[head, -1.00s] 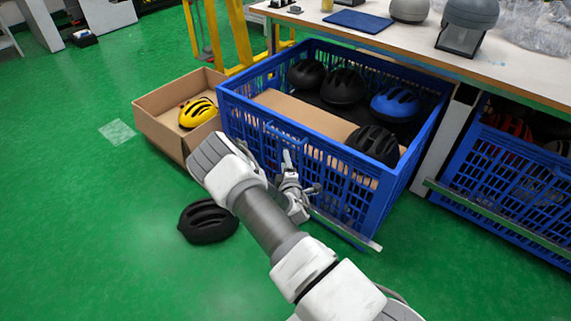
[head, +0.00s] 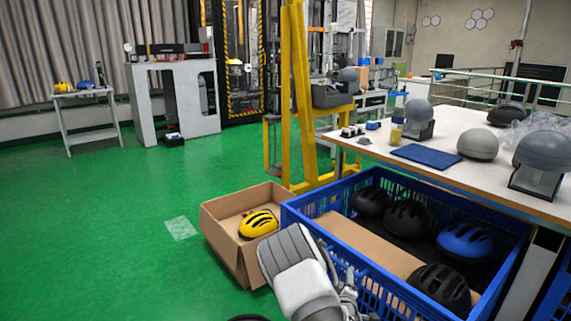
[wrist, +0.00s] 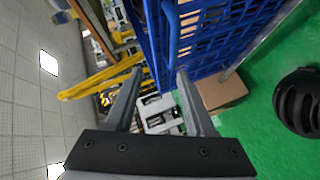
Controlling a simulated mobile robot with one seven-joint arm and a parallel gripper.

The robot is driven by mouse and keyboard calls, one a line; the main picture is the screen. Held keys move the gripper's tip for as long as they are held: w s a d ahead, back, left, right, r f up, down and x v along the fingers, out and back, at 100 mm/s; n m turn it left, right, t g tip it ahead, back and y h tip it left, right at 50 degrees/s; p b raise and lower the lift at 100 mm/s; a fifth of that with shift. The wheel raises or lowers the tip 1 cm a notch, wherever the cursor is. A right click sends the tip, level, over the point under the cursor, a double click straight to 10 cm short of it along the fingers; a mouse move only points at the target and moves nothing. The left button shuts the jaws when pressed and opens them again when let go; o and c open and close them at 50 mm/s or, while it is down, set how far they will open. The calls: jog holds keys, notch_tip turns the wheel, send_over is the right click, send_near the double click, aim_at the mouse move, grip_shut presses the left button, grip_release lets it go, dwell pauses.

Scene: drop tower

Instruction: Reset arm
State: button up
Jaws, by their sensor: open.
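My gripper (wrist: 160,72) is open in the wrist view, with its two fingers apart and nothing between them. In the head view my arm rises from the bottom edge in front of the blue crate (head: 372,292), and the gripper is only partly seen there. The crate's slatted wall (wrist: 212,35) shows beside the fingers in the wrist view. A black helmet (wrist: 300,102) lies on the green floor at the right of that view.
A cardboard box (head: 222,242) with a yellow helmet (head: 258,224) stands left of the crate. Several helmets, one blue (head: 466,242), sit in the crate. A table (head: 462,120) stands behind it, beside a yellow frame (head: 298,100).

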jog(key=s+a+r+m+g+y, duration=0.2)
jog(key=s+r+m+g, duration=0.15)
jog(key=s+r, duration=0.6)
jog(key=s+a+r+m+g+y, duration=0.15)
jog(key=s+r+m, duration=0.3)
jog(key=r, duration=1.05)
jog(key=s+a+r+m+g, duration=0.1)
jog(key=s+r, duration=0.2)
jog(key=s, duration=0.6)
jog(key=s+r+m+g+p, duration=0.1)
jog(key=s+r+g, duration=0.15)
jog(key=s, duration=0.55)
jog(key=s+a+r+m+g, duration=0.1)
jog(key=s+r, duration=0.3)
jog(key=s, duration=0.5)
notch_tip(320, 180, up, 24)
jog(key=p, duration=2.4)
jog(key=shift+p, duration=0.4)
